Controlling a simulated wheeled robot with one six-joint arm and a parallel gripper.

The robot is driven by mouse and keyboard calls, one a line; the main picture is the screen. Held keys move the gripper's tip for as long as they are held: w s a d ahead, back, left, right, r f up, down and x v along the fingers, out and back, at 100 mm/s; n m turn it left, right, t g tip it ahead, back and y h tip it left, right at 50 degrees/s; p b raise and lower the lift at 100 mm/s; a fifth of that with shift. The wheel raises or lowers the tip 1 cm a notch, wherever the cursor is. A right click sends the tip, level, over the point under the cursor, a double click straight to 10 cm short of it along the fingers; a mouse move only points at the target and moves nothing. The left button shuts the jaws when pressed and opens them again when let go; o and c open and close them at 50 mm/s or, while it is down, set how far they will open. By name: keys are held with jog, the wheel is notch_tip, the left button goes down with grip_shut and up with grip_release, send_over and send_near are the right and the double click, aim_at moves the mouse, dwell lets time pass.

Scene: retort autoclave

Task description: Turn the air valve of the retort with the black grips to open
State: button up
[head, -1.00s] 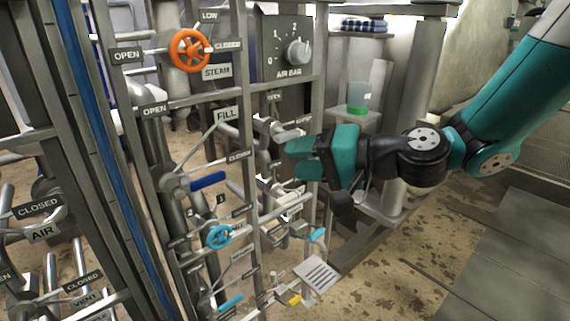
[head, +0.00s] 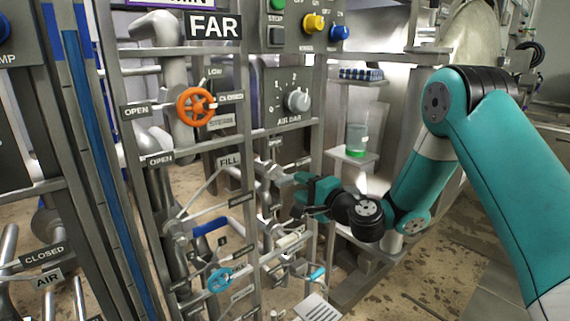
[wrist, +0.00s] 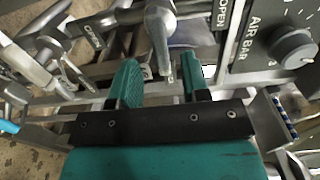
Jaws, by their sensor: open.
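My gripper (head: 299,188) is open at the right side of the pipe frame marked FAR (head: 214,26). In the wrist view its two teal fingers (wrist: 160,80) stand apart, with a bare grey metal lever (wrist: 161,42) reaching down toward the gap between their tips. I cannot tell whether the fingers touch it. The lever's valve body (head: 268,170) shows just left of the fingers in the head view. An OPEN plate (wrist: 229,18) is beside the lever. I cannot make out black grips.
An orange handwheel (head: 196,106), a blue-grip lever (head: 210,227) and a light-blue handwheel (head: 220,280) are on the frame. The air bar dial (head: 297,99) is above my gripper. A shelf with a green-bottomed beaker (head: 357,140) is to the right. Patchy floor is open at lower right.

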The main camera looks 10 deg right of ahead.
aim_at(292, 181)
jog(key=p+x, duration=0.2)
jog(key=x, duration=0.4)
jog(key=shift+w+a, duration=0.15)
jog(key=shift+w, duration=0.2)
grip_shut()
